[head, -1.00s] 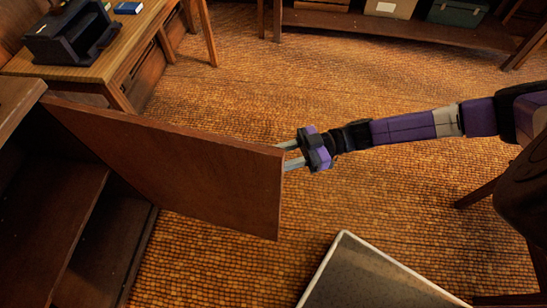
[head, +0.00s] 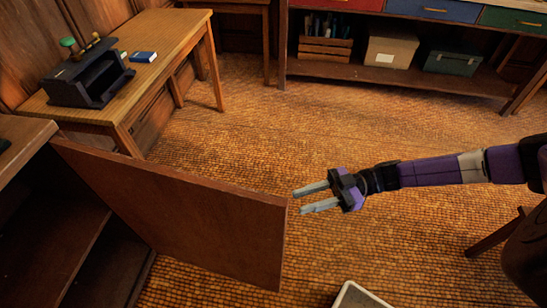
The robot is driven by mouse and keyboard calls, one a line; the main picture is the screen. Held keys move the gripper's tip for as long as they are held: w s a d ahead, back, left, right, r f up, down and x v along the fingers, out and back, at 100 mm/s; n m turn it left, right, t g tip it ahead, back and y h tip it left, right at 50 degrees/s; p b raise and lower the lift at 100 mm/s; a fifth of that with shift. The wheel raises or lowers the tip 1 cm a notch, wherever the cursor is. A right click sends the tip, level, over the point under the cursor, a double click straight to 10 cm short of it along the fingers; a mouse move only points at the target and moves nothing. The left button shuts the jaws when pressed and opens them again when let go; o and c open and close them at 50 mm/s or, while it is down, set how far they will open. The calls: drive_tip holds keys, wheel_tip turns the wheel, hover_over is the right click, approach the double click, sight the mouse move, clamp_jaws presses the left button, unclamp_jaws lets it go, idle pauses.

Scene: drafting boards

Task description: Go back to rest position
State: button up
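My gripper (head: 306,198) is at the right of the head view's middle, with its two grey fingers apart and nothing between them. Its fingertips point left toward the free edge of an open wooden cabinet door (head: 190,215). In the picture a small gap shows between the fingertips and the door edge. My purple and black arm reaches in from the right edge.
The open cabinet (head: 50,240) is at the left. A wooden table (head: 165,40) with a black holder (head: 88,80) and a blue book (head: 144,57) stands behind it. A shelf (head: 400,82) with boxes is at the back. Bare floor lies between. A white-edged board (head: 358,295) is at the bottom.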

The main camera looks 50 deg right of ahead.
drive_tip(key=shift+s, duration=0.1)
drive_tip(key=s+a+r+m+t+h+p, duration=0.2)
drive_tip(key=s+a+m+h, duration=0.15)
drive_tip(key=s, duration=0.25)
drive_tip(key=s+a+r+m+t+h+p, duration=0.2)
drive_tip(key=s+a+h+p, duration=0.15)
drive_tip(key=s, duration=0.25)
drive_tip(key=a+r+m+h+p, duration=0.2)
drive_tip(key=a+r+m+h, duration=0.3)
drive_tip(key=r, duration=0.7)
drive_tip(key=a+h, duration=0.2)
drive_tip(key=a, duration=0.2)
drive_tip(key=shift+a, duration=0.3)
